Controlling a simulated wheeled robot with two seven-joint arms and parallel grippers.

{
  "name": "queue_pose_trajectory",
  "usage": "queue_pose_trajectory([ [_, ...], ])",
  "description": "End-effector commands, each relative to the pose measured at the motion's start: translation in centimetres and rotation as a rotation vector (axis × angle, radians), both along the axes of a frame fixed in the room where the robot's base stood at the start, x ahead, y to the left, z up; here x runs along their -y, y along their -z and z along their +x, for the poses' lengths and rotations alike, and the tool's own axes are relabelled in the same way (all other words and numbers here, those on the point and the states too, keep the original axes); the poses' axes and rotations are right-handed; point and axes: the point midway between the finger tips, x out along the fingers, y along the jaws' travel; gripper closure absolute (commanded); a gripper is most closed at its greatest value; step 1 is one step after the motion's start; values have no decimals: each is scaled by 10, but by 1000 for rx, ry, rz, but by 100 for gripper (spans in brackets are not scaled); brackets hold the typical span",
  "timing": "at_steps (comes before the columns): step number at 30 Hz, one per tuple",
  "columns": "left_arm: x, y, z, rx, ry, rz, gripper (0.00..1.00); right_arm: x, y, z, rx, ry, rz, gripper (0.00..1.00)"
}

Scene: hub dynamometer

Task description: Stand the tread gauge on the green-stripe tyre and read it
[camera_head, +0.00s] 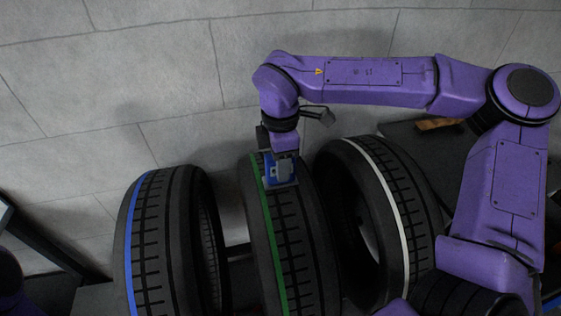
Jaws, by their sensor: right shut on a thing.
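The green-stripe tyre (294,240) stands upright in the middle, a green line running around its tread near the left edge. My right gripper (282,165) points down over the upper part of this tyre and is shut on the tread gauge (281,183). The gauge is a small blue and grey block. It is at the tread, right beside the green line; I cannot tell whether it touches the rubber. Its reading is too small to see. My left gripper is not in view.
A blue-stripe tyre (165,240) stands to the left and a white-stripe tyre (405,220) to the right, close to the middle one. A dark surface with a brown object (438,124) lies at the right behind my arm. The grey tiled floor (120,80) is clear.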

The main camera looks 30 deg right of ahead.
Motion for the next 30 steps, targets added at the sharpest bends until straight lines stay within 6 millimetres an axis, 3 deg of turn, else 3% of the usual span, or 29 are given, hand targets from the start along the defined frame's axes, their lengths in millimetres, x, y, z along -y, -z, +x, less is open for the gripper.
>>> queue_pose_trajectory([
  [20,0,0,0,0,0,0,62,0,-1,0,0,0,0,100],
  [21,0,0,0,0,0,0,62,0,-1,0,0,0,0,51],
  [23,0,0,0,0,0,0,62,0,0,0,0,0,0,34],
  [30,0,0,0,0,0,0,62,0,0,0,0,0,0,34],
])
